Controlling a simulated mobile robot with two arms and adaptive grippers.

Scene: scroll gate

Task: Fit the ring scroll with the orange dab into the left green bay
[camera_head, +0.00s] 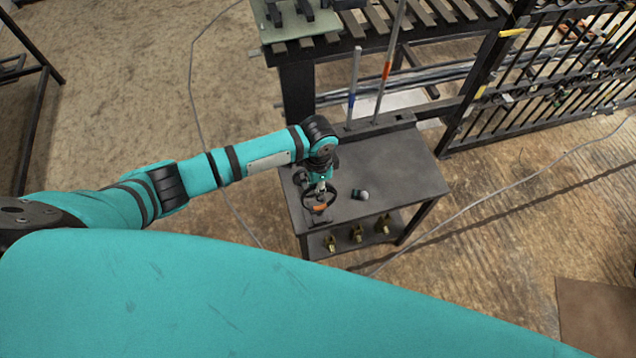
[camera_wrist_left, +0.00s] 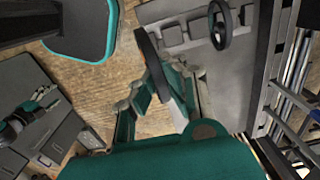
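The ring scroll with the orange dab (camera_head: 320,207) is a black ring just below my left gripper (camera_head: 319,187) in the head view, over the left part of the dark table. In the left wrist view the ring (camera_wrist_left: 152,65) shows nearly edge-on between the fingers of my left gripper (camera_wrist_left: 155,92), which looks shut on it. A white piece (camera_wrist_left: 178,112) shows by its near end. Another black ring (camera_wrist_left: 220,24) is over the grey tabletop, apart from the gripper. A pale green piece (camera_head: 292,28) is at the rack's top left; I cannot tell whether it is the left bay. My right gripper is out of view.
The dark table (camera_head: 410,175) has a small dark and white object (camera_head: 361,194) on top and several brass pieces (camera_head: 356,233) on its lower shelf. Upright rods with blue (camera_head: 352,95) and orange (camera_head: 386,70) bands stand behind. A barred gate (camera_head: 540,85) is at right.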

